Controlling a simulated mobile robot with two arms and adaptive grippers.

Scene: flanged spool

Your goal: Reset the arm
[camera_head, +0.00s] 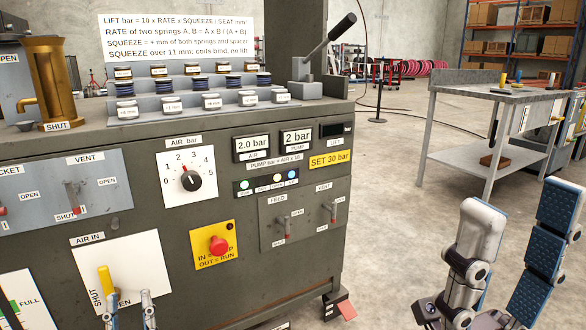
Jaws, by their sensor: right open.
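My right gripper (523,202) is large in the lower right, close to the camera. Its two fingers point up and stand well apart, with blue textured pads showing on one finger and nothing between them. My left gripper (128,302) shows at the bottom edge, left of the middle. Its two thin fingertips are apart, in front of the white AIR IN plate. The yellow AIR IN lever (106,283) is just above the left one of these fingertips; I cannot tell whether they touch. The rest of the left arm is out of frame.
The dark bench (300,155) carries dials, switches and a red button (218,244). A stepped rack (175,103) of labelled spools and a black-handled lever (328,35) stand on top. A grey worktable (487,92) stands at the right; open floor lies between.

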